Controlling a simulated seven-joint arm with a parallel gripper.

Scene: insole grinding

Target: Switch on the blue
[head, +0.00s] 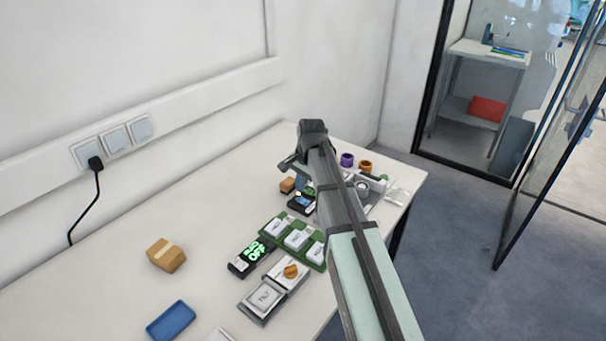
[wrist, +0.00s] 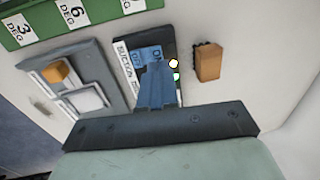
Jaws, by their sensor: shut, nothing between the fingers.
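A dark switch box with a blue face (head: 300,203) sits on the table beneath my gripper in the head view. In the wrist view the box (wrist: 126,48) has a white label reading "SUCTION" and a blue face (wrist: 151,53) marked partly "ON". A round white spot and a little green show at its right side. My gripper (head: 302,187) points down over the box. In the wrist view its blue-grey fingers (wrist: 156,84) are together, empty, and cover part of the box. Whether they touch it I cannot tell.
A tan block (wrist: 207,62) stands close right of the box in the wrist view. A grey panel with a tan knob (wrist: 60,70) and a green tray of labelled blocks (wrist: 70,20) lie left. In the head view a green-lit display (head: 250,257) and blue tray (head: 170,320) lie nearer.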

